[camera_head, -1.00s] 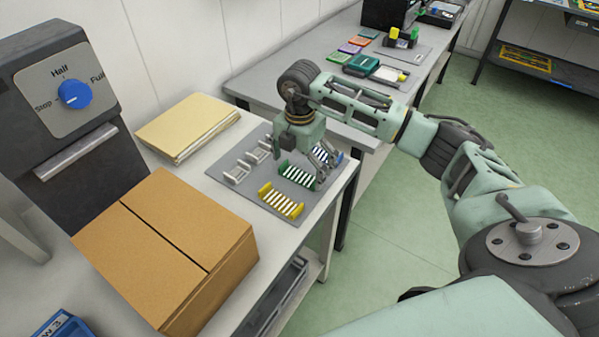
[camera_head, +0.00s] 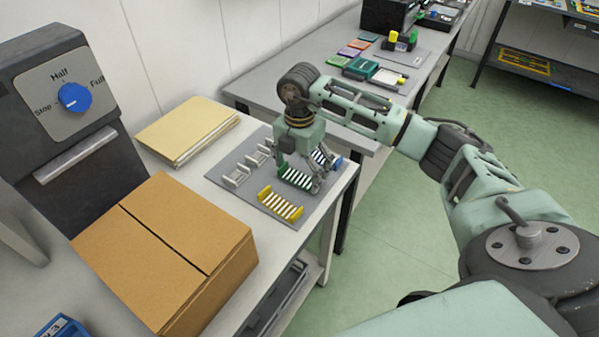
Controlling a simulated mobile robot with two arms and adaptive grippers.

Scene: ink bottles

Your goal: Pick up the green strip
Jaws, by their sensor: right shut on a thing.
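The green strip (camera_head: 296,179), a rack-like piece with white slats and green ends, is at the grey mat (camera_head: 255,192) on the near table. My right gripper (camera_head: 302,181) is over it from above, its fingers shut on the strip, one near each end. Whether the strip touches the mat or is slightly off it, I cannot tell. A yellow strip (camera_head: 281,205) lies nearer, and a blue strip (camera_head: 325,158) lies just behind, partly hidden by my gripper. My left gripper is not in view.
White holders (camera_head: 237,176) stand on the mat's left. A brown box (camera_head: 170,250), a tan folder stack (camera_head: 187,130) and a machine with a blue knob (camera_head: 75,97) are left. The far table (camera_head: 300,75) holds coloured pieces and a green box (camera_head: 361,68).

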